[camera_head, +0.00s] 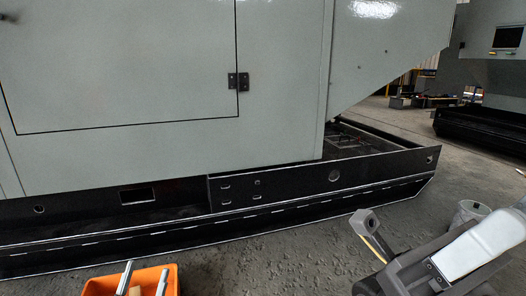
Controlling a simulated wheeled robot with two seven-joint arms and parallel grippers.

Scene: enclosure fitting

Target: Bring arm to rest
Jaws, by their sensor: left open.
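The lower part of the gripper is partly cut off by the bottom edge.
A large grey-green enclosure (170,80) with a hinged door stands on a black base frame (270,195). An orange bin (100,287) at the bottom holds pale bars. A bucket (468,213) stands behind my arm. Grey floor (300,258) lies bare between bin and gripper.

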